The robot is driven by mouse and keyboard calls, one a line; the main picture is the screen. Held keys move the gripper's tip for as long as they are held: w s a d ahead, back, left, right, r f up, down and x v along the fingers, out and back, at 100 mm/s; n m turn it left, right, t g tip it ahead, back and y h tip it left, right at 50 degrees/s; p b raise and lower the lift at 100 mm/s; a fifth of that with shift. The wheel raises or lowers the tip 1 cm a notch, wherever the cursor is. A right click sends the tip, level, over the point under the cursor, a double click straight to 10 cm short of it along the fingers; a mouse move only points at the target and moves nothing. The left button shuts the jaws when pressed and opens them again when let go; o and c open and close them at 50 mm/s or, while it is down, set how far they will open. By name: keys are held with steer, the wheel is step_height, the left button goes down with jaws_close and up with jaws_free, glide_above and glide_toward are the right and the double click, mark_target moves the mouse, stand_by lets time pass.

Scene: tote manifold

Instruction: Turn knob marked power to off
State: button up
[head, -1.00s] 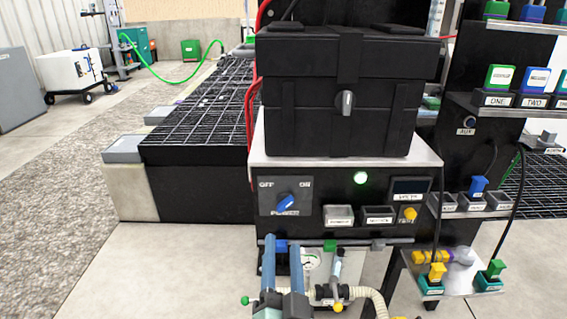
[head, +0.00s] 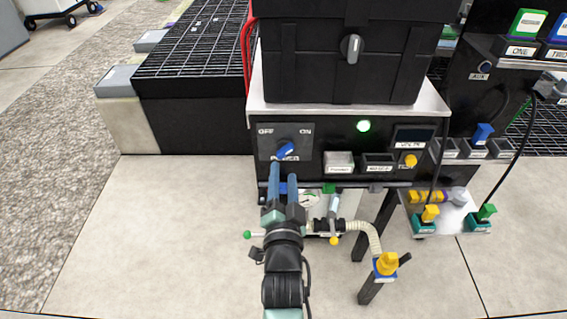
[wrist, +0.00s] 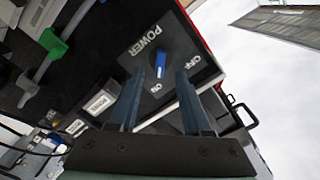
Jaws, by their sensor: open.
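The power knob (head: 285,151) is blue and sits on a grey plate (head: 304,141) marked OFF at upper left and ON at upper right. Its handle slants up to the right, toward ON. In the wrist view the blue knob (wrist: 160,64) shows beyond the fingertips, with its handle pointing toward the ON label. My gripper (head: 283,168) is open just below and in front of the knob, with nothing between its blue fingers. Contact cannot be made out.
A green lamp (head: 363,126) is lit right of the plate. A large black case (head: 340,75) stands on the panel's top. A white hose and yellow valve (head: 386,264) are low on the right. The floor left of my arm is clear.

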mark_target(284, 156)
steer(key=shift+w+b, duration=0.8)
steer(key=shift+w, duration=1.9)
jaws_close()
